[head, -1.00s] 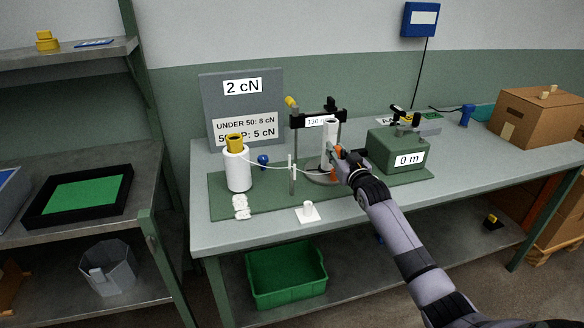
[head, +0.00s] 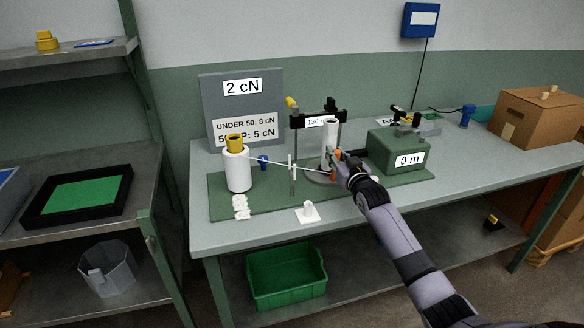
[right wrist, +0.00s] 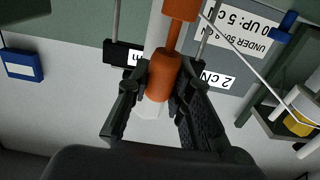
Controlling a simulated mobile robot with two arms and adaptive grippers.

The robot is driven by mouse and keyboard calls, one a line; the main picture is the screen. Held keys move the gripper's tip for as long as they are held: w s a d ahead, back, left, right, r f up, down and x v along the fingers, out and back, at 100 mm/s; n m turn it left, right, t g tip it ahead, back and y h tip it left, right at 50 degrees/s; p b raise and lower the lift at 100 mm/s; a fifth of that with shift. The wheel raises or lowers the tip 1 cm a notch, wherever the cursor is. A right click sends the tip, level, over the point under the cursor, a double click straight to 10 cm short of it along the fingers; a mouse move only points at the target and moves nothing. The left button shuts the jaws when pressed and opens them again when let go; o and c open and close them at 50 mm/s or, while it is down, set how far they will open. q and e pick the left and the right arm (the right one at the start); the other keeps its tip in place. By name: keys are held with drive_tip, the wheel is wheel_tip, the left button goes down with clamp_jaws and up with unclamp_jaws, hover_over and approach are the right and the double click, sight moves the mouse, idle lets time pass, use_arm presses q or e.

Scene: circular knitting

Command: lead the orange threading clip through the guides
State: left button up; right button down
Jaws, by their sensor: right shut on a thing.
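The orange threading clip (right wrist: 163,78) is between the fingers of my right gripper (right wrist: 160,90), which is shut on it. In the head view my right gripper (head: 343,162) is just right of the white upright cylinder (head: 330,137), and only a little orange shows there. A white thread (head: 268,161) runs from the white yarn cone (head: 238,172) past the thin guide post (head: 292,174) toward the gripper. Whether the thread passes through the guide's eye is too small to tell. My left gripper is not in view.
A green-grey box reading 0 m (head: 409,159) stands right of the gripper. A black crossbar frame (head: 318,119) stands behind it. A sign board reading 2 cN (head: 242,87) is at the back. A small white stand (head: 307,213) sits near the front edge.

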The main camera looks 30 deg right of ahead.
drive_tip(key=shift+f, duration=0.25)
drive_tip(key=shift+f, duration=0.3)
drive_tip(key=shift+f+b, duration=0.3)
idle(0.4)
drive_tip(key=c, duration=1.3)
unclamp_jaws()
drive_tip(key=shift+c, duration=0.2)
drive_tip(key=shift+s+a+f, duration=0.1)
drive_tip(key=shift+s+a, duration=0.1)
drive_tip(key=shift+s, duration=0.25)
drive_tip(key=v, duration=1.1)
drive_tip(key=shift+d, duration=0.1)
